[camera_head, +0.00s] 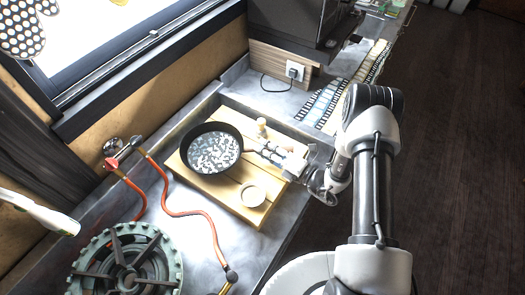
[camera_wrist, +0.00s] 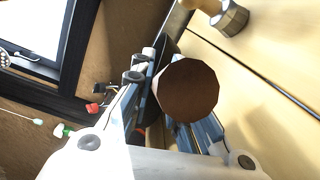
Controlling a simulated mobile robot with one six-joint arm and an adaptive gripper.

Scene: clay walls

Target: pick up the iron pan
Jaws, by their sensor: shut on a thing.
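The iron pan (camera_head: 212,148) is round and black with pale specks inside. It is over the wooden board (camera_head: 222,192) on the counter, with its handle toward the right; I cannot tell whether its base touches the board. My gripper (camera_head: 268,152) reaches in from the right and is shut on the handle. In the wrist view, the brown round end of the pan's handle (camera_wrist: 187,90) sits between the fingers of my gripper (camera_wrist: 172,112) and hides most of the pan.
A small round bowl (camera_head: 253,195) sits on the board near the pan, and a small wooden-topped shaker (camera_head: 262,127) stands behind the handle. A green gas burner (camera_head: 125,262) with an orange hose (camera_head: 211,232) is at front left. A dark appliance (camera_head: 296,22) stands at the back.

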